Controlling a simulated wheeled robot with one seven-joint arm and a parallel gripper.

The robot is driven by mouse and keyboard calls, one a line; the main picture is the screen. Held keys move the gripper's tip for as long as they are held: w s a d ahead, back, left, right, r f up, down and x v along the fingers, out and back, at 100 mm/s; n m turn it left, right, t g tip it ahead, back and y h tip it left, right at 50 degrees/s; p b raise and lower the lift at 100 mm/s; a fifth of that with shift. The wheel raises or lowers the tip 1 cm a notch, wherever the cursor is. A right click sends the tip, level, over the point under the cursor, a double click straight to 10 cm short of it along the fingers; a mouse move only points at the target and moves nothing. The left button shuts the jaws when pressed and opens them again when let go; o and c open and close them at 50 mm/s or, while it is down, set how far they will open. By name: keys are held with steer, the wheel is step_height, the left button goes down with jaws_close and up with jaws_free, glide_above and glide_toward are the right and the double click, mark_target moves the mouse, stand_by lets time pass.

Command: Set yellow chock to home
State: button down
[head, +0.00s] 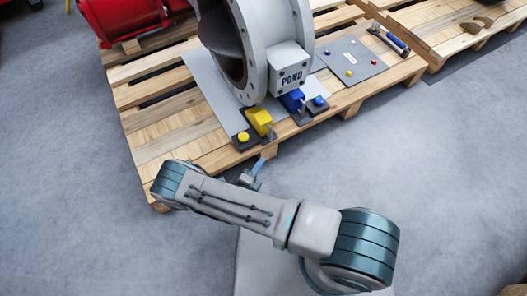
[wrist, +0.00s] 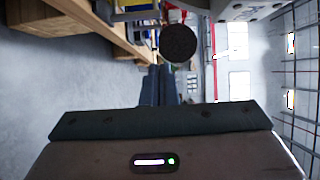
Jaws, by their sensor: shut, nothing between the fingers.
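The yellow chock (head: 260,118) sits on a dark base at the pallet's front edge, below the flanged grey valve body (head: 268,45) with its box marked POND. A dark pad with a yellow button (head: 243,136) is just to its left. My gripper (head: 262,164) is in front of the pallet edge, below the chock in the picture and apart from it. In the wrist view its fingers (wrist: 158,84) are together and hold nothing. A dark round disc (wrist: 178,43) lies beyond the fingertips there; I cannot tell what it belongs to.
A blue chock (head: 292,101) and a blue button (head: 319,101) are to the right. A grey panel with coloured knobs (head: 350,60) and a hammer-like tool (head: 388,38) lie farther right on the wooden pallet (head: 160,145). A red flanged part (head: 125,18) is back left.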

steer(key=w+a+b+x, duration=0.1)
steer(key=a+b+x, duration=0.1)
steer(key=x, duration=1)
steer(key=shift+a+b, duration=0.25)
steer(key=shift+b, duration=0.55)
steer(key=shift+w+r, duration=0.1)
